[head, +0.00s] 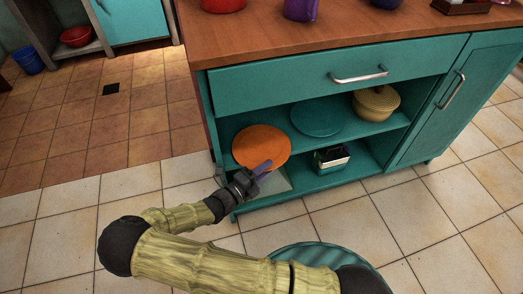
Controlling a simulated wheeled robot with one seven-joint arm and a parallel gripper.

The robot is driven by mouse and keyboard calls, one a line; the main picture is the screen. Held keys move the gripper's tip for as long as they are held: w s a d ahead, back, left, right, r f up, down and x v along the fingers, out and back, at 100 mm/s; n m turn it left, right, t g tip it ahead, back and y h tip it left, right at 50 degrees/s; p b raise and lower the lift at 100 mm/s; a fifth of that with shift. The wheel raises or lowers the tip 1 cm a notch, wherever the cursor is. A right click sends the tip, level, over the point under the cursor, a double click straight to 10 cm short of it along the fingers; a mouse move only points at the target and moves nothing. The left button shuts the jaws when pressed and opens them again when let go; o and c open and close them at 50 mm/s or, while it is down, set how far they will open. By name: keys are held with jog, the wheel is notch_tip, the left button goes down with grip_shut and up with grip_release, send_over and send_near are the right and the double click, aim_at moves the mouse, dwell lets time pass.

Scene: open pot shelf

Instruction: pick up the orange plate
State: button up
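The orange plate (260,146) is at the left end of the open shelf in the teal cabinet. It looks round and flat, and its near edge shows in front of the shelf's front edge. My gripper (262,170) is at the plate's near lower edge, with its purple fingers pointing toward the upper right. The fingers overlap the plate's edge in this view. I cannot tell whether they touch it or are closed on it.
A teal plate (316,117) and a cream lidded pot (376,103) stand on the same shelf to the right. A dark-and-white box-like item (331,158) sits on the lower shelf. A drawer with a metal handle (359,75) is above.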

jog(key=shift+w+d, duration=0.35)
jog(key=shift+d, duration=0.05)
jog(key=shift+r, duration=0.1)
grip_shut()
